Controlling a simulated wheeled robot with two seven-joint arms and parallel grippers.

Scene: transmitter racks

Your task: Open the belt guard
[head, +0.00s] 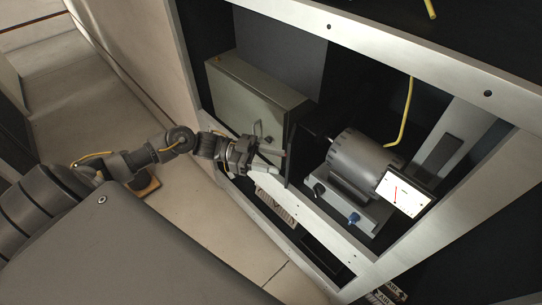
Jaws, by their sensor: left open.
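A grey-green box-like cover, which looks like the belt guard (242,92), sits in the rack bay to the left of a motor. It looks closed. A small dark latch or handle (268,139) shows low on its front. My left gripper (270,162) is open at the lower right of the guard, just below this latch. I cannot tell whether its fingers touch the guard. Nothing shows between the fingers. The belt is hidden. My right gripper is out of view.
A grey finned motor (362,160) stands right of the guard, with a white-faced meter (403,194) and a blue knob (353,219) before it. A yellow cable (407,112) rises behind. Pale rack rails (325,229) frame the bay. Open floor (85,105) lies left.

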